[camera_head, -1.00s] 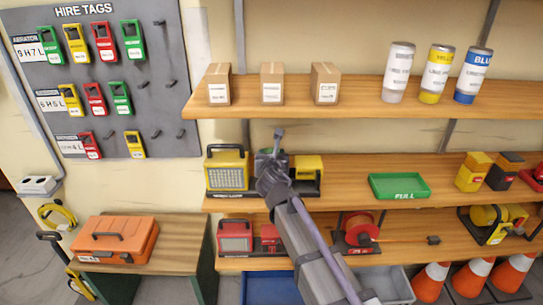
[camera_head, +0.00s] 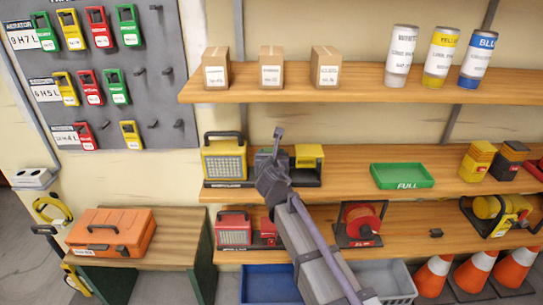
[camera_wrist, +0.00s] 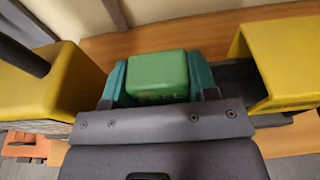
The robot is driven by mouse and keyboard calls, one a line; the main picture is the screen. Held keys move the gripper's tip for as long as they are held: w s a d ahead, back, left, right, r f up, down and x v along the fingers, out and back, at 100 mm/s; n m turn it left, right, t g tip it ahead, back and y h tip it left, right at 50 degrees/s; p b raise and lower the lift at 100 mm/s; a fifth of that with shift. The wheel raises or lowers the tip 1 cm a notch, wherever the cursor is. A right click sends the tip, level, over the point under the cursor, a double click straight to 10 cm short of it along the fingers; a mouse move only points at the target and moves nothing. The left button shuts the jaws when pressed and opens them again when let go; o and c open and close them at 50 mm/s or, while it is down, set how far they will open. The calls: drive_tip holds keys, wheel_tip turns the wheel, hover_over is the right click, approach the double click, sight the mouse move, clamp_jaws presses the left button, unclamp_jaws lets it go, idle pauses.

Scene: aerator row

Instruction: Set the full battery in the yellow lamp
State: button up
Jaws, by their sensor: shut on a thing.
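The yellow lamp (camera_head: 224,160) stands on the middle shelf at the left, with a dark handle. In the wrist view its yellow body (camera_wrist: 50,85) fills the left side. My gripper (camera_wrist: 160,80) is shut on a green block, the full battery (camera_wrist: 158,70), between its two teal fingers.
A yellow housing (camera_head: 309,155) on a dark base stands close right of my gripper. The green FULL tray (camera_head: 403,177) is empty farther right. Boxes (camera_head: 271,68) stand on the shelf above. A red lamp (camera_head: 234,229) and red reel (camera_head: 362,222) are below.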

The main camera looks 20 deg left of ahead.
drive_tip(key=shift+f, duration=0.25)
drive_tip(key=o, duration=0.9)
drive_tip(key=shift+c, duration=0.2)
drive_tip(key=shift+o, duration=1.1)
drive_tip(key=p+v, duration=0.2)
drive_tip(key=v, duration=0.9)
drive_tip(key=s+d+f+m+g+h+p, duration=0.1)
drive_tip(key=s+d+f+m+g+h, duration=0.3)
drive_tip(key=d+m, duration=0.75)
drive_tip(key=s+d+f+m+g+h+p, duration=0.1)
drive_tip(key=d+f+m+g+h, duration=0.35)
drive_tip(key=m, duration=1.15)
drive_tip(key=s+d+m+g+y+p, duration=0.1)
drive_tip(key=s+d+m+g, duration=0.1)
drive_tip(key=d+m, duration=0.2)
drive_tip(key=s+d+m+g+y+p, duration=0.1)
drive_tip(key=d+m, duration=0.3)
drive_tip(key=d, duration=0.6)
drive_tip(key=s+d+m+g+y+p, duration=0.1)
drive_tip(key=s+d+m+g, duration=0.2)
drive_tip(key=d, duration=0.5)
drive_tip(key=shift+s+r+m+p, duration=0.3)
drive_tip(key=shift+s+r+m, duration=0.1)
drive_tip(key=shift+m, duration=0.25)
